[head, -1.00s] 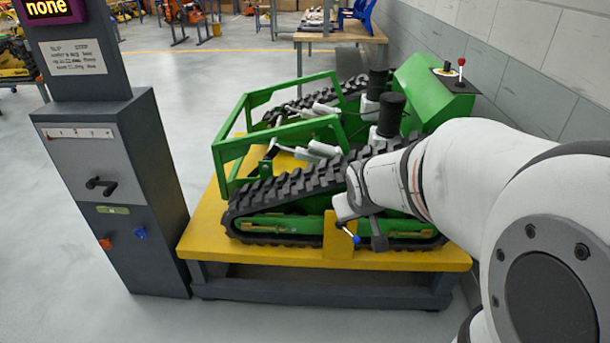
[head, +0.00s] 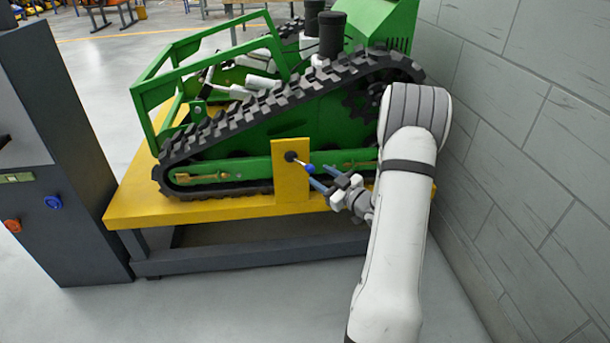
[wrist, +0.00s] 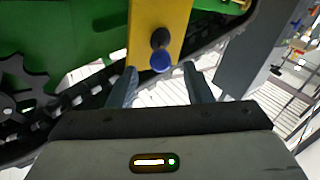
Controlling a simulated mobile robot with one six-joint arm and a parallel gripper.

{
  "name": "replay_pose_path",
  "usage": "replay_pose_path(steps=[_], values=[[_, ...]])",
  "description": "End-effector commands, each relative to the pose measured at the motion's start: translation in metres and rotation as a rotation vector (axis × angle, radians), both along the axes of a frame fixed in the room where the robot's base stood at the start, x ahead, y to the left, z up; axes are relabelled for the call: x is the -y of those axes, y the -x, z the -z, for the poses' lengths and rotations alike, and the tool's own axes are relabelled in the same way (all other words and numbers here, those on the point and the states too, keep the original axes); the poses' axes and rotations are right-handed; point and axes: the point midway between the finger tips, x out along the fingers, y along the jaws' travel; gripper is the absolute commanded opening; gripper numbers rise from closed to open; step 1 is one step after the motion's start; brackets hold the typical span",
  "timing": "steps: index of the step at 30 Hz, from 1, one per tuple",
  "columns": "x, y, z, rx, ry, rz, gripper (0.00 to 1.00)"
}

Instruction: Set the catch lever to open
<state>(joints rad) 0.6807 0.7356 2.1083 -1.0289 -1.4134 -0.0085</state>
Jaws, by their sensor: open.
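The catch lever (head: 302,162) is a short rod with a dark pivot and a blue ball tip. It is mounted on a yellow plate (head: 291,182) on the near side of the green tracked carrier (head: 240,135). In the head view the lever slants down to the right. My gripper (head: 322,190) is open just right of and below the blue tip, its fingers pointing left at it. In the wrist view the blue ball (wrist: 161,60) lies ahead, between the lines of the two fingers (wrist: 160,85), and appears apart from them.
The carrier stands on a yellow-topped bench (head: 150,208). A block wall (head: 520,130) rises close on the right of my arm. A dark control pedestal (head: 60,150) with an orange and a blue knob stands at the left. The floor in front is clear.

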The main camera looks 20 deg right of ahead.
Motion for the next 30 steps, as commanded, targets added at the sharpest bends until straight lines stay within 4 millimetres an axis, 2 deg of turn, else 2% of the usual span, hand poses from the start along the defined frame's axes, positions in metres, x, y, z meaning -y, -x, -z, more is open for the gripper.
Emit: replay_pose_path(steps=[9,15,25,30], values=[[-0.018,-0.046,0.001,0.003,0.000,-0.004,0.45],[-0.024,-0.066,0.000,0.002,-0.001,-0.001,0.45],[-0.026,-0.070,-0.001,0.000,-0.001,-0.001,0.45],[-0.026,-0.070,-0.001,0.000,-0.001,-0.001,0.32]])
